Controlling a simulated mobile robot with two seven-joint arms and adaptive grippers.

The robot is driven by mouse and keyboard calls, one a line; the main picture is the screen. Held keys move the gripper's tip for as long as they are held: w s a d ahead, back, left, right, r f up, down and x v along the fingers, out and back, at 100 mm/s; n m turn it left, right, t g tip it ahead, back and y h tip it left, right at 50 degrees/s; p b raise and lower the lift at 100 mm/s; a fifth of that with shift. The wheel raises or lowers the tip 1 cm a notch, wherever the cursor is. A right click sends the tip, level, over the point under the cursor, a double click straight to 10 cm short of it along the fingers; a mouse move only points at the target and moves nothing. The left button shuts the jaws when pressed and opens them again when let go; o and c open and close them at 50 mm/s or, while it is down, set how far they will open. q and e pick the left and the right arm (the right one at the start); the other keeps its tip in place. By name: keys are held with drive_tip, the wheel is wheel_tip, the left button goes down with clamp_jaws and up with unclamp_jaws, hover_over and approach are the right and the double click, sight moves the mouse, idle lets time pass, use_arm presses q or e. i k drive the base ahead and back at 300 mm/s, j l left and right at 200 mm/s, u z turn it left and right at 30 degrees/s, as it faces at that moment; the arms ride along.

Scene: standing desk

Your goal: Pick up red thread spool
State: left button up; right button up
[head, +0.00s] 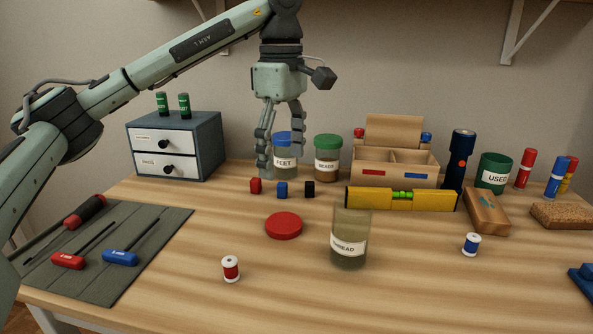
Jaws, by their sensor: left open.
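The red thread spool (231,269) stands upright on the desk near its front edge, with white ends and a red band of thread. My left gripper (281,165) hangs with its fingers pointing down, open and empty. It is above the back part of the desk, in front of the blue-lidded jar (285,162), farther back than the red spool and well apart from it. My right gripper is not in view.
An open jar labelled thread (349,245) and a red lid (283,226) lie right of the red spool. A blue spool (471,244) stands farther right. A tool mat (97,277) lies left. Small coloured blocks and a yellow level (375,199) lie behind.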

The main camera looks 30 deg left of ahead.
sight(230, 262)
drive_tip(key=k, duration=1.5)
